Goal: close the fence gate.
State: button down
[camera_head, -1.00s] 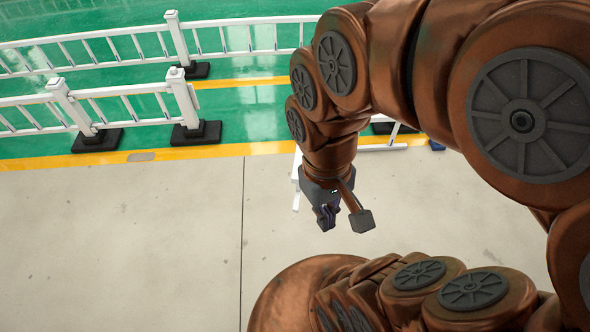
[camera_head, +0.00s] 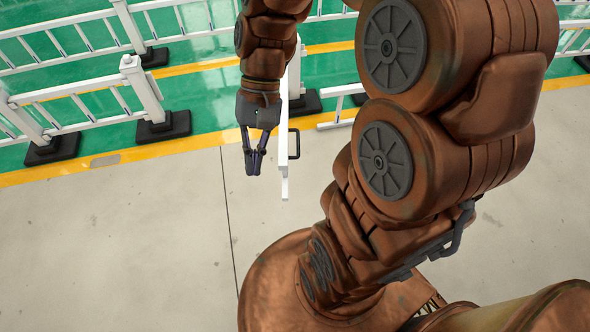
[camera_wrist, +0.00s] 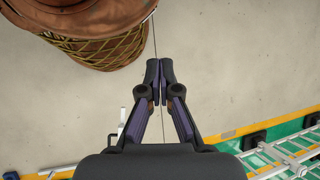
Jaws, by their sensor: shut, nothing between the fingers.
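The white fence gate (camera_head: 283,150) shows nearly edge-on in the head view, standing out over the concrete from the fence line. A dark handle (camera_head: 294,144) sits on its right side. My gripper (camera_head: 252,172) hangs just left of the gate, fingers pointing down, shut and empty. I cannot tell whether it touches the gate. In the wrist view the fingertips of my gripper (camera_wrist: 160,66) are together over bare floor, and a small white piece shows beside the left finger.
White fence panels (camera_head: 84,113) on black feet (camera_head: 164,128) stand left of the gate, with a gap between. A yellow line (camera_head: 150,150) divides green floor from concrete. The concrete (camera_head: 120,240) at front left is clear.

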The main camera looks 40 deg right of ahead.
jog(key=w+d+f+m+t+y+b, duration=0.1)
jog(key=w+d+f+m+y+b, duration=0.2)
jog(key=w+d+f+b, duration=0.4)
jog(key=w+d+f+m+t+y+b, duration=0.2)
jog(key=w+d+f+m+y+b, duration=0.15)
jog(key=f, duration=0.45)
jog(key=w+d+f+m+t+y+b, duration=0.1)
jog(key=w+d+f+m+y+b, duration=0.25)
jog(key=w+f, duration=0.35)
jog(key=s+d+f+m+t+b, duration=0.2)
jog(key=d+f+m+t+b, duration=0.35)
jog(key=d+f, duration=0.7)
jog(key=s+d+f+m+t+b, duration=0.3)
jog(key=d+f+m+t+b, duration=0.35)
jog(key=f, duration=0.85)
jog(key=w+a+n+g+b, duration=0.1)
jog(key=w+a+b, duration=0.3)
jog(key=w+a, duration=0.4)
jog(key=shift+w+a+n, duration=0.15)
jog(key=shift+a+n, duration=0.1)
jog(key=shift+n, duration=0.05)
